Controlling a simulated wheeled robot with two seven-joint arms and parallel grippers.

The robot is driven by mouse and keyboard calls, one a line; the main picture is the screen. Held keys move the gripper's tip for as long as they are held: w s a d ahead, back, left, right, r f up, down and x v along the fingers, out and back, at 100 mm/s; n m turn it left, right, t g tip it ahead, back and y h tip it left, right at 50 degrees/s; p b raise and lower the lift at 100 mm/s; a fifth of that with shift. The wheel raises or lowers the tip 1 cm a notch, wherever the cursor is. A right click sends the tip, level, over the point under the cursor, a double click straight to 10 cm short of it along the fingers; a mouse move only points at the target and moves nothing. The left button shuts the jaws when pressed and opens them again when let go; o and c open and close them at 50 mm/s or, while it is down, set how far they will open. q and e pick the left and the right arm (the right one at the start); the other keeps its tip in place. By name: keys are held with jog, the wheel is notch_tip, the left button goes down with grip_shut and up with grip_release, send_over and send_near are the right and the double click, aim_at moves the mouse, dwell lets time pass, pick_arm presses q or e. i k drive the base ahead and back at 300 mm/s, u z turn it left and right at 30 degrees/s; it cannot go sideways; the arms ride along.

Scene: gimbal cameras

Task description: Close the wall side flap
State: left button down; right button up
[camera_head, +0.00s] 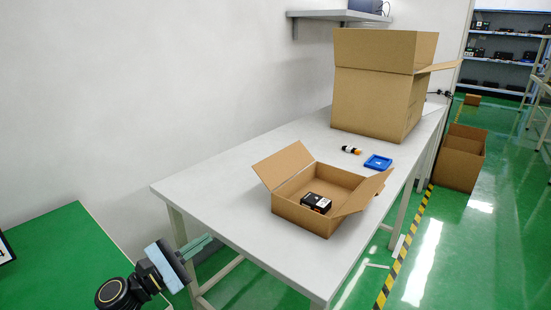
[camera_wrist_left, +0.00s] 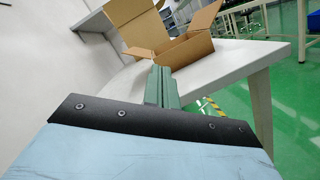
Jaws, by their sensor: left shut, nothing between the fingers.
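A small open cardboard box (camera_head: 286,210) stands on the white table in the head view, with a black packet (camera_head: 316,203) inside. Its wall side flap (camera_head: 283,165) stands up and leans outward at the left. The opposite flap (camera_head: 363,194) also slants outward at the right. My left gripper (camera_head: 210,248) is at the lower left, below and left of the table's near end, apart from the box. Its greenish fingers are shut and empty. In the left wrist view the fingers (camera_wrist_left: 161,88) point toward the box (camera_wrist_left: 185,48). My right gripper is not in view.
The white table (camera_head: 215,200) has free room around the small box. A large open carton (camera_head: 375,102) stands farther back. A green-topped table (camera_head: 60,265) is at the lower left.

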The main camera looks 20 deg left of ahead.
aim_at(274, 170)
jog(key=u, duration=0.1)
jog(key=i, duration=1.05)
jog(key=z, duration=0.1)
